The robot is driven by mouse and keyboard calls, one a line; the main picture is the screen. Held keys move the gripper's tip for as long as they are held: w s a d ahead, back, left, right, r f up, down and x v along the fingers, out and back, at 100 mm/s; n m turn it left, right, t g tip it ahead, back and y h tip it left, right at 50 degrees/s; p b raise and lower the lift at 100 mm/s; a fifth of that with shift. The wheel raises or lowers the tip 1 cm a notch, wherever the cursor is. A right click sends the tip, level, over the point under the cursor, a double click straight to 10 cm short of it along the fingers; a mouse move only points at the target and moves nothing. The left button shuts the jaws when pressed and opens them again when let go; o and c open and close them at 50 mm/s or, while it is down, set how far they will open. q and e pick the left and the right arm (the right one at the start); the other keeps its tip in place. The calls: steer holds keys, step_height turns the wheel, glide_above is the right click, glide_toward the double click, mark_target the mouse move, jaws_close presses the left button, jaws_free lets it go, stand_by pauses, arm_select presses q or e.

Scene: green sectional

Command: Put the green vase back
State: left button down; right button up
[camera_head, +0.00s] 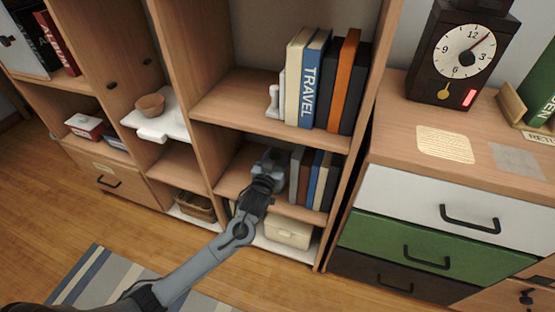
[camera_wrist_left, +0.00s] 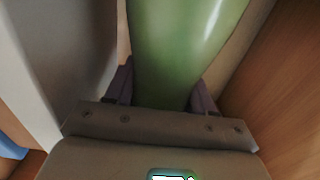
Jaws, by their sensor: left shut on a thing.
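The green vase (camera_wrist_left: 175,50) fills the upper middle of the left wrist view, between the two fingers of my left gripper (camera_wrist_left: 160,90). The gripper is shut on it. In the head view my left gripper (camera_head: 270,165) reaches into the lower shelf compartment of the tall wooden bookcase, left of a row of books. The vase is hidden behind the gripper and wrist there. I cannot tell whether the vase touches the shelf. My right gripper is not in view.
Books (camera_head: 312,180) stand close to the right of my left gripper. A travel book (camera_head: 312,75) and others stand on the shelf above. A cream box (camera_head: 288,231) sits below. A dresser (camera_head: 430,200) with a clock (camera_head: 462,55) stands at right.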

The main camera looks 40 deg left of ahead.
arm_select(q)
steer(key=shift+w+r, duration=0.1)
steer(key=shift+r, duration=0.15)
steer(key=shift+f, duration=0.2)
steer(key=shift+c, duration=2)
jaws_free()
steer(key=shift+f, duration=0.1)
